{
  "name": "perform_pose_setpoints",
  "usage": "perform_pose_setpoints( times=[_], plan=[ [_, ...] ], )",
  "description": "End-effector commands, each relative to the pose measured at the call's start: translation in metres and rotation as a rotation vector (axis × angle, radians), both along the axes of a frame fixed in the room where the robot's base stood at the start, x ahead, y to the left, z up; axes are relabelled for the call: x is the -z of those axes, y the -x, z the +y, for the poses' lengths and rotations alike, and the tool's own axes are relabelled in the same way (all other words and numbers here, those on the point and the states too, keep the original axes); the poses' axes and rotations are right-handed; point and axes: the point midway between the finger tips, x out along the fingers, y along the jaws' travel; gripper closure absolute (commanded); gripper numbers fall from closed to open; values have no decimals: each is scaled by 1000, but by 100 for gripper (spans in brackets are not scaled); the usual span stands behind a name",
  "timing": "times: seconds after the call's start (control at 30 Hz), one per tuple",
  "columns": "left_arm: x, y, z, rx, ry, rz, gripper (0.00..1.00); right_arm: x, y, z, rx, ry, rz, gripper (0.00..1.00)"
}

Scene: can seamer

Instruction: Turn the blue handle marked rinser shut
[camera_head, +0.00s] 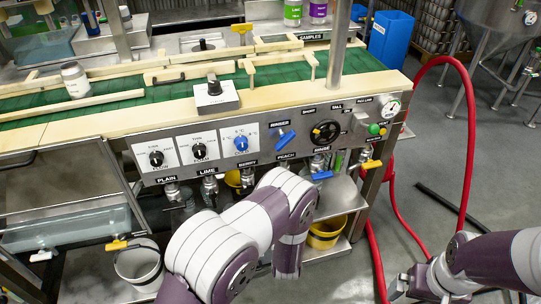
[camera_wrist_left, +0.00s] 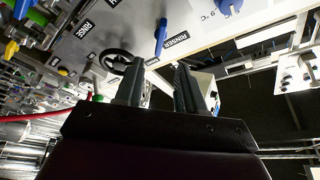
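The blue rinser handle (camera_head: 286,137) sits tilted on the machine's grey front panel, just below its RINSER label. In the left wrist view the same blue handle (camera_wrist_left: 160,37) stands out from the panel beyond my fingertips. My left gripper (camera_wrist_left: 160,66) has its two dark fingers apart, with nothing visible between them, and does not appear to touch the handle. In the head view my left arm bends in front of the panel's lower part and I cannot make out its gripper. My right gripper (camera_head: 420,283) is low at the bottom right, over the floor, and its fingers are unclear.
A black handwheel (camera_head: 326,132) is right of the rinser handle, and a blue-faced dial (camera_head: 241,144) is to its left. Another blue lever (camera_head: 322,175) and a yellow lever (camera_head: 371,164) are below the panel. A red hose (camera_head: 468,130) runs down the right side.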

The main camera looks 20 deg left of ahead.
Motion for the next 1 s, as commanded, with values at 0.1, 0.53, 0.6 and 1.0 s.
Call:
perform_pose_setpoints(
  times=[0.1, 0.53, 0.6, 1.0],
  plan=[
    [-8, -13, 4, 5, 6, -18, 61, -1, 0, 0, 0, 0, 0, 0],
    [-33, -103, 32, 3, 6, -14, 61, -2, 0, 0, 0, 0, 1, 0],
    [-35, -110, 34, 3, 4, -15, 61, -2, 0, 0, 0, 0, 1, 0],
    [-37, -115, 36, 4, 5, -12, 87, -2, 0, 0, 0, 0, 1, 0]
  ],
)
